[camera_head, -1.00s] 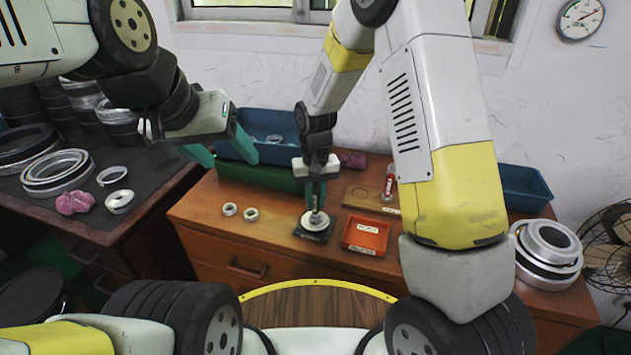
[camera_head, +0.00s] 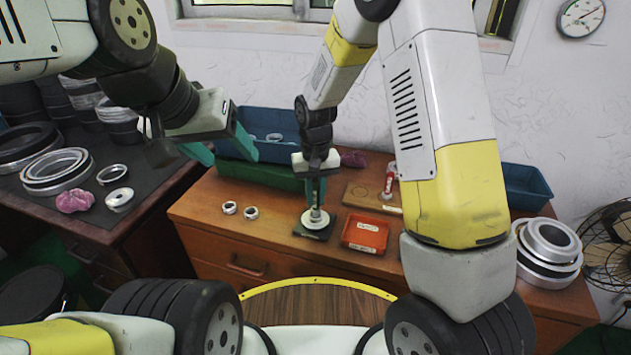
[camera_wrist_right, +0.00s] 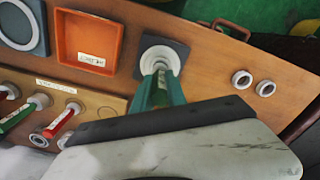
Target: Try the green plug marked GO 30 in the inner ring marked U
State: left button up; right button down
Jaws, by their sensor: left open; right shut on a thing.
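My right gripper (camera_head: 316,200) points straight down over a pale ring (camera_head: 315,220) on a small dark square pad (camera_head: 328,232). It is shut on a plug, mostly hidden between the green fingers (camera_wrist_right: 160,95); its marking is not readable. In the right wrist view, the plug's pale lower end (camera_wrist_right: 157,62) is at the ring (camera_wrist_right: 162,50) on the dark pad (camera_wrist_right: 182,50). I cannot tell how deep it sits. The ring's letter does not show. My left gripper (camera_head: 232,148) is open and empty, in the air left of the blue bin.
An orange tray (camera_head: 366,235) stands right of the pad. Two small rings (camera_head: 230,208) (camera_head: 251,213) lie to the left. A wooden rack (camera_wrist_right: 105,100) holds red-handled and green-handled plugs. Blue bins (camera_head: 272,125) (camera_head: 525,187) stand behind. Large rings (camera_head: 548,245) are stacked at right.

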aim_at(315, 186)
jog(key=shift+r, duration=2.7)
